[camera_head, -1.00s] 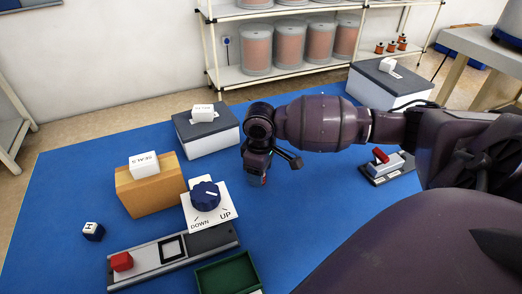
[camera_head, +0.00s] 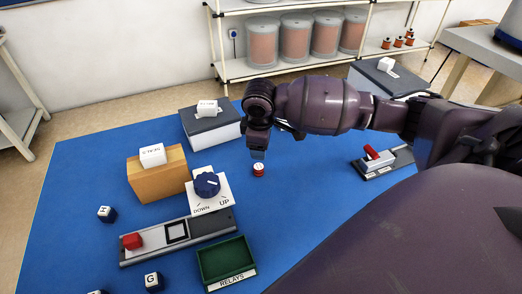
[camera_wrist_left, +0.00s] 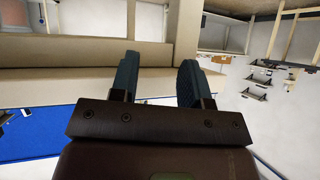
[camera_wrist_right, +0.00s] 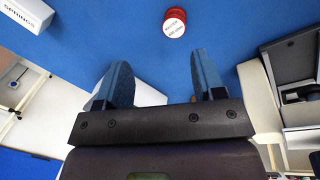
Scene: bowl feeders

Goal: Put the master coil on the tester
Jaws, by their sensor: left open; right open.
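The master coil (camera_head: 258,170), a small red cylinder with a white printed label on top, stands upright on the blue surface. It also shows in the right wrist view (camera_wrist_right: 174,22), beyond my fingertips and apart from them. My right gripper (camera_head: 258,152) is just behind the coil in the head view; its fingers (camera_wrist_right: 160,72) are open and empty. My left gripper (camera_wrist_left: 158,72) is open and empty in its wrist view and out of the head view. No label names the tester; a grey device (camera_head: 210,225) has a black square frame and a red block.
A dial plate marked DOWN and UP (camera_head: 222,207) and a green RELAYS tray (camera_head: 250,262) sit near the grey device. A device with a red lever (camera_head: 397,162) stands at right. Boxes (camera_head: 228,134) and lettered cubes (camera_head: 107,214) surround it. Blue surface around the coil is clear.

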